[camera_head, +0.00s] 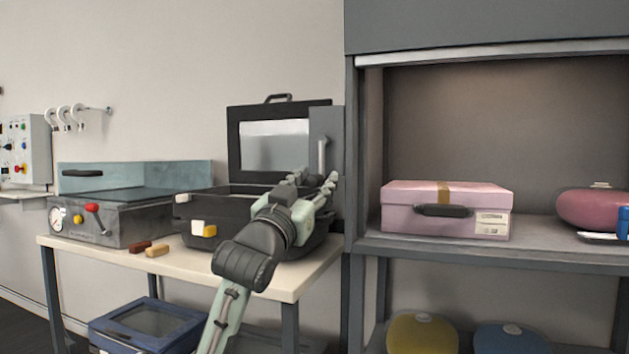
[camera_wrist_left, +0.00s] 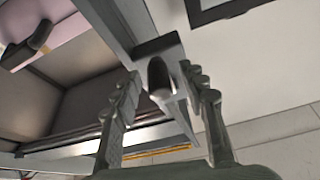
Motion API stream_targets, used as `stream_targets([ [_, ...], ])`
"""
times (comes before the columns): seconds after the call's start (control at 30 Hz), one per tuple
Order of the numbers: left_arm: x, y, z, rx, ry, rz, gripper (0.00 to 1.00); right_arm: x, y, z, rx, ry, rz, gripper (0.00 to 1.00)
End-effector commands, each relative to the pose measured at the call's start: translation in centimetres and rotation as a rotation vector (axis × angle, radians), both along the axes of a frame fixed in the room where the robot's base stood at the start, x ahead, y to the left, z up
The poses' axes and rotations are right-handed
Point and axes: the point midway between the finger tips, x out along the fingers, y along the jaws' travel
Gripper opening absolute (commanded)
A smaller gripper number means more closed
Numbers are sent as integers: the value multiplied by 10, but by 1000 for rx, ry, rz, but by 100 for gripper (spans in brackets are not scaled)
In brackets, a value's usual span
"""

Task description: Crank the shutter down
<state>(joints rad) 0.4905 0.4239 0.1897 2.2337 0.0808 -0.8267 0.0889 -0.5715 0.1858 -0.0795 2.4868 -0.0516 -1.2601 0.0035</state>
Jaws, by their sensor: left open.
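The shutter (camera_head: 490,51) is rolled up at the top of the grey shelf cabinet, its pale lower edge just under the cabinet's head panel. The crank (camera_head: 322,152) is a short light grey handle on a dark grey housing at the cabinet's left side. My left gripper (camera_head: 318,177) is open just below the crank, fingers pointing toward it. In the left wrist view the rounded crank end (camera_wrist_left: 158,77) shows between the two spread fingers (camera_wrist_left: 163,85); I cannot tell whether they touch it. My right gripper is not in view.
A pink case (camera_head: 445,210) and a round magenta bag (camera_head: 590,208) stand on the cabinet shelf. An open black case (camera_head: 280,145) stands on the table (camera_head: 190,264) beside my left arm. A grey machine (camera_head: 115,222) is at the table's left.

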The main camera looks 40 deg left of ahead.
Motion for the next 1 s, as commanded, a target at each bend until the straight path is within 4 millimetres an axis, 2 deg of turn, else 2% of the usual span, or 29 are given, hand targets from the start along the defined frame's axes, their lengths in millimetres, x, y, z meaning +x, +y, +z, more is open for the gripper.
stream_targets([
  [0.17, 0, 0, 0, 0, 0, 0, 41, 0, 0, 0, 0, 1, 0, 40],
  [0.5, 0, 0, 0, 0, 0, 0, 0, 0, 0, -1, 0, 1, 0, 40],
  [1.0, -1, 2, 1, 27, 7, 3, 0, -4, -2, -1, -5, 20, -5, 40],
])
